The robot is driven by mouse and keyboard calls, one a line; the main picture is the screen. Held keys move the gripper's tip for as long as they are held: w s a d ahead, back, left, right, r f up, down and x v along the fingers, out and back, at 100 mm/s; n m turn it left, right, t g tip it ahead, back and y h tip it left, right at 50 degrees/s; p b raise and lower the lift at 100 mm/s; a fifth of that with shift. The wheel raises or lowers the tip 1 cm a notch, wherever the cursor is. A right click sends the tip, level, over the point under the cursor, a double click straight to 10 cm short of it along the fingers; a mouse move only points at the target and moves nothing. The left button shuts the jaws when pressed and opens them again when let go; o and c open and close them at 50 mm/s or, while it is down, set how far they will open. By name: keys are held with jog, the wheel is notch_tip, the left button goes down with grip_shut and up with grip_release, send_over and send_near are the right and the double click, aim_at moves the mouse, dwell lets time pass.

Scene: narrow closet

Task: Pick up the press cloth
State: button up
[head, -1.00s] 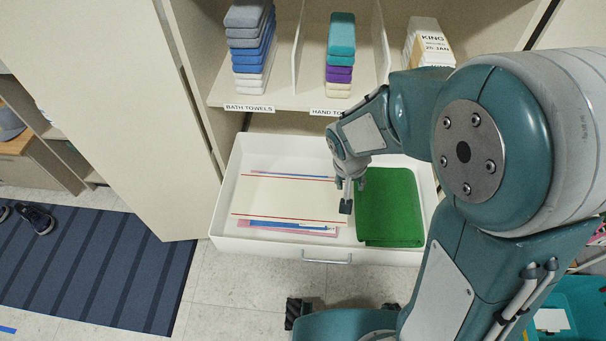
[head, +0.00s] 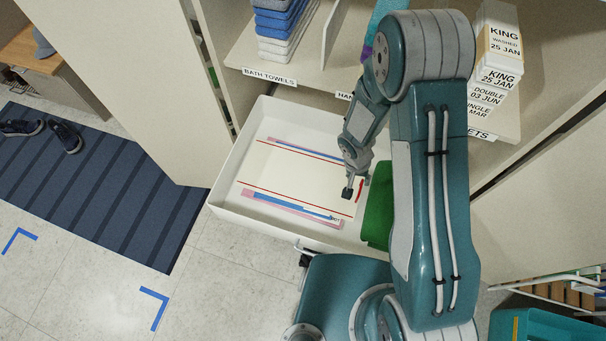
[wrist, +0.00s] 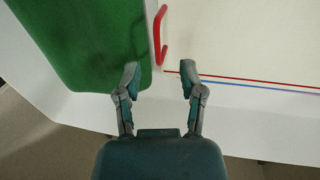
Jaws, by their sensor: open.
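The press cloth appears to be the flat cream cloth with red edge lines (head: 295,178), on top of pink and blue layers in the open white drawer. In the wrist view the cream cloth (wrist: 240,40) fills the upper right. A red loop (wrist: 162,38) stands at its near edge, beside the green cloth; it also shows in the head view (head: 360,190). I cannot tell whether the loop is joined to the cream cloth. My gripper (wrist: 160,78) is open and empty, fingers apart, just short of the loop. In the head view my gripper (head: 354,186) is at the cloth's right end.
A folded green cloth (head: 377,215) lies right of the cream cloth, partly hidden by my arm; it is close to my left finger in the wrist view. The white drawer (head: 225,195) has raised walls.

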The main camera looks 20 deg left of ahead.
aim_at(360, 189)
jog(key=shift+d+x, duration=0.2)
jog(key=shift+x, duration=0.95)
jog(key=x, duration=0.3)
jog(key=shift+s+f, duration=0.1)
jog(key=shift+f, duration=0.65)
jog(key=shift+d, duration=0.1)
grip_shut()
